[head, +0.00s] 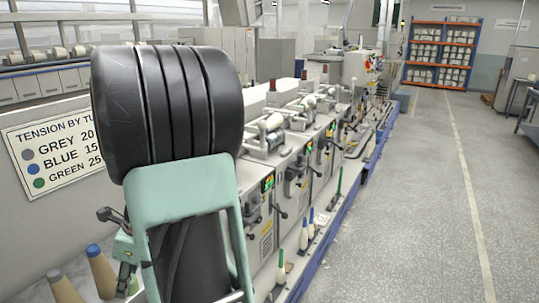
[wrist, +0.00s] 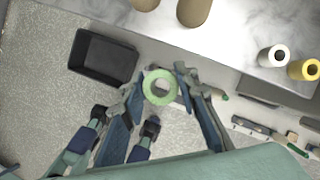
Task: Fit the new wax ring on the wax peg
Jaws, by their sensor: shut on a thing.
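A pale green wax ring (wrist: 160,87) with an open centre sits between the fingertips of my gripper (wrist: 162,86) in the wrist view. The gripper is shut on it and holds it near the edge of the pale counter. The gripper also shows partly in the head view (head: 124,262), behind my arm, where I cannot make out the ring. I cannot pick out the wax peg for sure in either view.
A black tray (wrist: 103,58) lies left of the ring. A white spool (wrist: 272,56) and a yellow spool (wrist: 303,69) stand on the counter at right. A tension sign (head: 50,150) is on the left. The aisle (head: 420,200) is clear.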

